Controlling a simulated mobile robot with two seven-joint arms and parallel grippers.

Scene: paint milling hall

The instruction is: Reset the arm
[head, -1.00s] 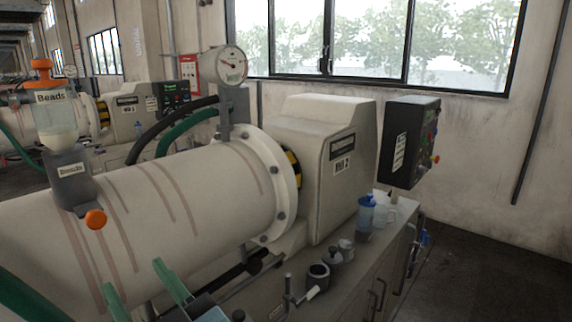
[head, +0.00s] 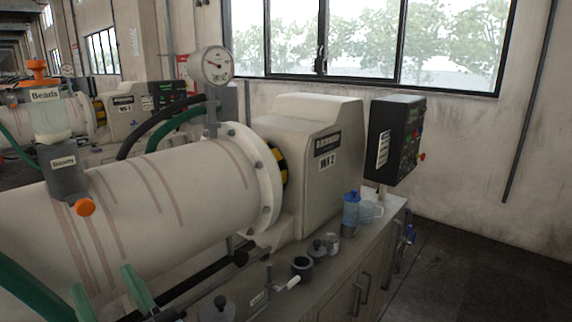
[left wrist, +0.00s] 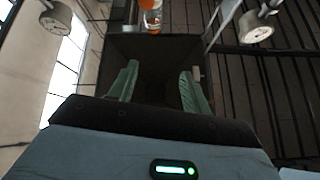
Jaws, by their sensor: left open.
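My left gripper (head: 108,294) is at the bottom left of the head view, in front of the large cream mill cylinder (head: 165,200). Its two green fingers are apart with nothing between them. In the left wrist view the same open fingers (left wrist: 160,88) point up the picture towards a dark box-like shape, with no object held. I cannot tell how far the fingers are from the cylinder. My right gripper is in neither view.
The bench at right holds a lidded pot (head: 317,249), dark cup (head: 302,266), blue-topped bottle (head: 351,209) and clear jug (head: 370,210).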

